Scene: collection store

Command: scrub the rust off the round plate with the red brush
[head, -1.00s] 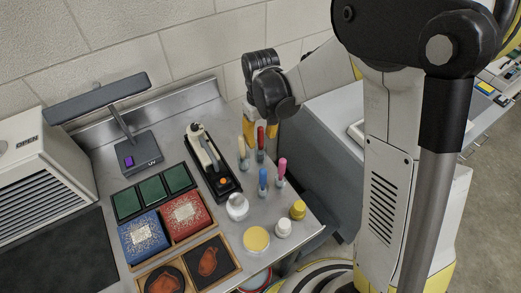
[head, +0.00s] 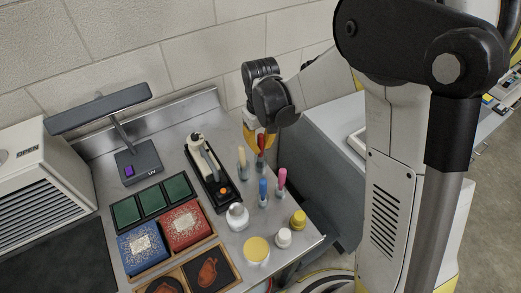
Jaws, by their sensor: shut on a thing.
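My gripper (head: 260,138), with yellow-orange fingers, points down at the back right of the steel counter. It is shut on the red brush (head: 261,146), gripping its upper handle; the brush stands upright among the other brushes, and its lower end is partly hidden. The round plate (head: 165,287), dark with orange-brown rust, lies in the left compartment of a wooden tray (head: 181,270) and is cut off by the bottom edge of the view. A second rusty piece (head: 207,270) lies in the right compartment.
Cream (head: 242,162), blue (head: 263,191) and pink (head: 281,182) brushes stand close to the red one. White and yellow jars (head: 256,250) stand in front. A black device (head: 211,176), a lamp (head: 137,160) and boxes (head: 184,226) fill the left side.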

